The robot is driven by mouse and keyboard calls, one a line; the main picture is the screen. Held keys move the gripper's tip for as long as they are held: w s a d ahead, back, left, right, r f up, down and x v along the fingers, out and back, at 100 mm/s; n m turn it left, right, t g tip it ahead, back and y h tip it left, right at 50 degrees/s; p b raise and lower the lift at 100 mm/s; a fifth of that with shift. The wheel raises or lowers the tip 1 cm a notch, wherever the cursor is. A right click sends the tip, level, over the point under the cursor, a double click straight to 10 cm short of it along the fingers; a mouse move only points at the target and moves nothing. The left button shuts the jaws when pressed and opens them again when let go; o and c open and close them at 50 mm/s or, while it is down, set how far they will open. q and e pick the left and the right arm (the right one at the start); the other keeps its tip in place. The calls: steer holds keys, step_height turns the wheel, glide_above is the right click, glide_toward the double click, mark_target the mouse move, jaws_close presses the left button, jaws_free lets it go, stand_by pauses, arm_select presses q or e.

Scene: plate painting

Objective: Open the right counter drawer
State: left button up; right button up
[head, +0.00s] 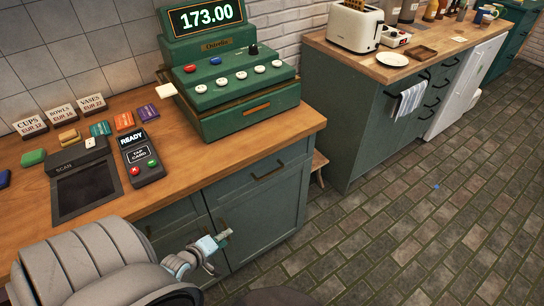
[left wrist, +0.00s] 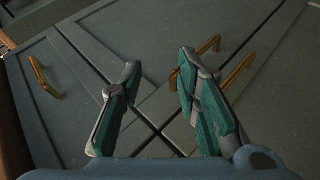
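The right counter drawer is a dark green front with a dark bar handle (head: 268,171), under the wooden counter top at its right end. The drawer looks shut. My left gripper (head: 222,238) is in front of the lower cabinet doors, below and left of that handle and apart from it. In the left wrist view my left gripper (left wrist: 159,68) has its two fingers spread, with nothing between them. Green fronts with crossing seams lie beyond. One handle (left wrist: 43,77) shows at left and two others at right; I cannot tell which is the drawer's. My right gripper is not in view.
The wooden counter (head: 215,155) carries a green cash register (head: 240,90), a card reader (head: 141,160) and a scan pad (head: 85,190). A second counter (head: 365,65) with a toaster (head: 354,25) stands at the right.

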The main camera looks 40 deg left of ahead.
arm_select(q)
steer(key=w+r+n+t+b, duration=0.2)
steer(key=w+r+n+t, duration=0.1)
steer(key=w+r+n, duration=0.25)
steer(key=n+t+h+b, duration=0.2)
steer(key=n, duration=0.2)
glide_toward(266, 175)
steer(key=shift+y, duration=0.3)
steer(key=b+x, duration=0.2)
steer(key=x, duration=0.1)
steer(key=b+x, duration=0.2)
steer(key=x, duration=0.1)
steer(key=f+b+x, duration=0.1)
steer(key=b+x, duration=0.1)
steer(key=x, duration=0.1)
steer(key=shift+d, duration=0.1)
steer(key=shift+w+b, duration=0.3)
steer(key=shift+w, duration=0.25)
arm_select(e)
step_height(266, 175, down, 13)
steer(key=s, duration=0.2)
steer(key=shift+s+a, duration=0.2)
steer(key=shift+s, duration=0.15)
arm_select(q)
steer(key=shift+c, duration=0.4)
jaws_close()
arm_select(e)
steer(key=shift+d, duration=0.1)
